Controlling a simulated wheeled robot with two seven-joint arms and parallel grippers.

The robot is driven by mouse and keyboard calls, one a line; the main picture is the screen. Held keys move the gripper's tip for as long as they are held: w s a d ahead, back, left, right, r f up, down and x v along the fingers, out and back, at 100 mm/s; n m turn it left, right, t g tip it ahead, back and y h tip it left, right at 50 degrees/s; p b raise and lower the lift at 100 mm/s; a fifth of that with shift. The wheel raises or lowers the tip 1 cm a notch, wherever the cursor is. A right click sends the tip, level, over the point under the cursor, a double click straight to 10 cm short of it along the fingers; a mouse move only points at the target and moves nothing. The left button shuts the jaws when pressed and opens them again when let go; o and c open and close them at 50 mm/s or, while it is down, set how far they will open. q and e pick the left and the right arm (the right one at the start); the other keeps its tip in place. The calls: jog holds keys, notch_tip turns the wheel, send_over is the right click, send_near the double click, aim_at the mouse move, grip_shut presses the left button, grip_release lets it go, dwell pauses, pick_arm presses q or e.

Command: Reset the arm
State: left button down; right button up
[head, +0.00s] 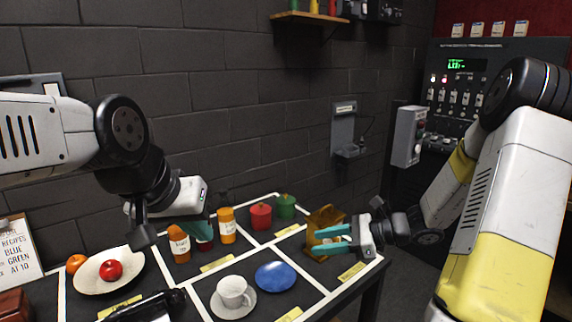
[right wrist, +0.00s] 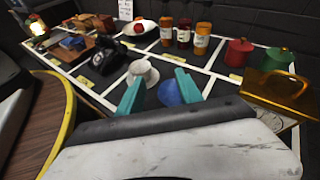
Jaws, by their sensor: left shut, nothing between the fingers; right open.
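My left gripper (head: 200,230) hangs over the back middle of the table in the head view, its teal fingers shut and empty, partly covering a jar. My right gripper (head: 316,240) reaches in from the right, its two teal fingers open and pointing left, with nothing between them. It is in front of the amber box with a handle (head: 326,220). In the right wrist view its open fingers (right wrist: 160,88) show above the blue plate (right wrist: 170,94) and the white cup (right wrist: 143,70); I cannot tell the height.
The table has white-lined sections. A control panel (head: 462,100) and a grey wall box (head: 408,136) stand behind.

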jog(key=s+a+r+n+g+h, duration=0.25)
jog(key=s+r+n+h, duration=0.5)
jog(key=s+n, duration=0.4)
jog(key=s+d+r+n+t+h, duration=0.3)
jog(key=s+d+r+n+t, duration=0.2)
jog(key=r+n, duration=0.3)
jog(key=shift+s+d+r+n, duration=0.3)
jog(key=shift+s+d+n, duration=0.15)
jog(key=shift+d, duration=0.1)
jog(key=shift+h, duration=0.25)
